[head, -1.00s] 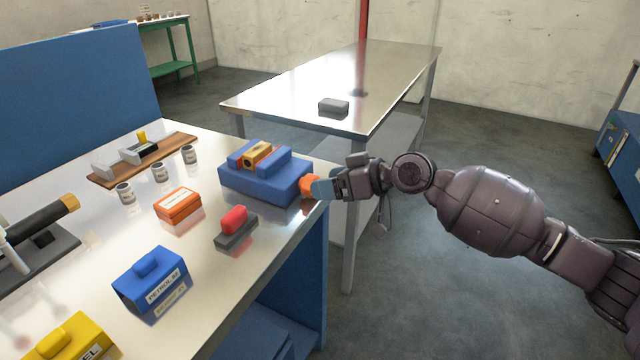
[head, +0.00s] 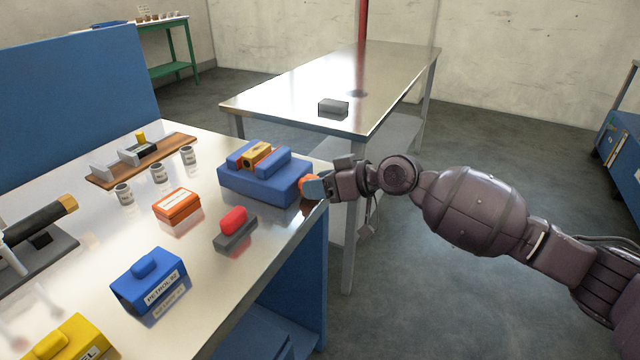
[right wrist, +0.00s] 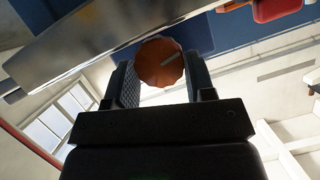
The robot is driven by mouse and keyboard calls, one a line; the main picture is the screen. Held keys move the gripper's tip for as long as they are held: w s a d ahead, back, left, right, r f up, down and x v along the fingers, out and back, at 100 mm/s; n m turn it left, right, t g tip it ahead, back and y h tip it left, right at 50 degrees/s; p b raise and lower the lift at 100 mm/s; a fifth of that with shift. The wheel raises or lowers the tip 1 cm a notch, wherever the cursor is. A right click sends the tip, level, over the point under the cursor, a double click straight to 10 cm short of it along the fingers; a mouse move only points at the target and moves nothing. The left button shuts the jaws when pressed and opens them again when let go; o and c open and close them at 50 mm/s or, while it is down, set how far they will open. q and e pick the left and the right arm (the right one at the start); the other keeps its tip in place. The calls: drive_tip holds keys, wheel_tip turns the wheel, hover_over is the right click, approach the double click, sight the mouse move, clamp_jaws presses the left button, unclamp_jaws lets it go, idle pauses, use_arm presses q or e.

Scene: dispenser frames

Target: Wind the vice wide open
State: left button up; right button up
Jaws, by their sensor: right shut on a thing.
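The vice (head: 250,185) is a blue block with two raised jaws on the bench's far right corner. A brass-coloured piece (head: 257,156) with orange beside it sits between the jaws, with little gap visible. An orange round knob (head: 306,189) sticks out of the vice's right side. My right gripper (head: 313,188) comes in from the right and is shut on this knob. In the right wrist view the faceted knob (right wrist: 160,62) sits between the two dark fingers (right wrist: 157,78). My left gripper is not in view.
On the bench are a red-topped grey block (head: 234,232), an orange box (head: 177,208), a blue labelled box (head: 149,281), a yellow box (head: 70,338) and several small canisters (head: 158,173). A metal table (head: 300,88) with a grey block stands behind. Floor beside my right arm is clear.

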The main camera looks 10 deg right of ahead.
drive_tip(key=shift+s+a+r+n+t+h+p, duration=0.1)
drive_tip(key=shift+r+n+t+h+p, duration=0.15)
drive_tip(key=shift+n+t+p, duration=0.4)
drive_tip(key=shift+n+t+h, duration=0.25)
drive_tip(key=shift+n+h, duration=0.1)
drive_tip(key=shift+n, duration=0.4)
drive_tip(key=shift+s+f+n, duration=0.1)
drive_tip(key=shift+n, duration=0.3)
drive_tip(key=shift+f+t, duration=0.15)
drive_tip(key=shift+t, duration=0.15)
drive_tip(key=o, duration=0.9)
